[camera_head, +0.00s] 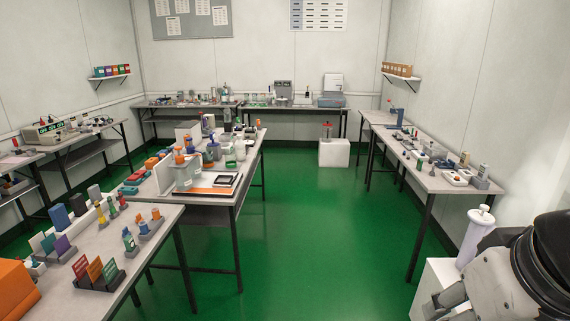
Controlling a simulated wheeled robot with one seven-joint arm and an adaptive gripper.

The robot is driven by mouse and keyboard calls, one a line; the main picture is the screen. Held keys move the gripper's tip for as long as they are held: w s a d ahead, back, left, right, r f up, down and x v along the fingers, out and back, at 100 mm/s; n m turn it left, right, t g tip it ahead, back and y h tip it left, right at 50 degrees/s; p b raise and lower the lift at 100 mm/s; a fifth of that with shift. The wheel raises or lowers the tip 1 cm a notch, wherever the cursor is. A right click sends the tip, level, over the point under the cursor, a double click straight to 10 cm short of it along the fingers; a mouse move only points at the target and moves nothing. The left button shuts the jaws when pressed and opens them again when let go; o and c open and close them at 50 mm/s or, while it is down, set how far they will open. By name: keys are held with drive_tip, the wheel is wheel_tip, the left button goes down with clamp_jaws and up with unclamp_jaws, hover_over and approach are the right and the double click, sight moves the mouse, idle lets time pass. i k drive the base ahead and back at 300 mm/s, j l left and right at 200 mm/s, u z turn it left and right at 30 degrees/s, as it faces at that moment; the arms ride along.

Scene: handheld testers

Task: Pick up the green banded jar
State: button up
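A small pale jar (240,149) with what looks like a green band stands upright on the middle table (222,208), among bottles and other jars. It is too small for me to be sure that it is the green banded jar. My gripper (448,300) is at the bottom right, partly cut off by the lower edge. It is far from the middle table, with open floor between. Its fingers point left, and I cannot tell whether they are apart or closed. I see nothing held in it.
A white stand (428,284) with a tall white canister (475,238) is close beside my arm. A long bench (452,188) with small items runs along the right wall. A near-left table (150,265) holds coloured blocks. The green floor (310,235) between is clear.

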sight(229, 151)
drive_tip(key=i, duration=1.9)
drive_tip(key=i+u, duration=0.15)
drive_tip(key=i, duration=0.35)
drive_tip(key=i+l+u, duration=0.2)
drive_tip(key=i, duration=0.25)
drive_tip(key=i+l+u, duration=0.15)
drive_tip(key=i, duration=0.3)
drive_tip(key=i+l+u, duration=0.2)
drive_tip(key=i, duration=0.25)
drive_tip(key=i+l+u, duration=0.5)
drive_tip(key=i+l, duration=0.05)
drive_tip(key=i, duration=0.1)
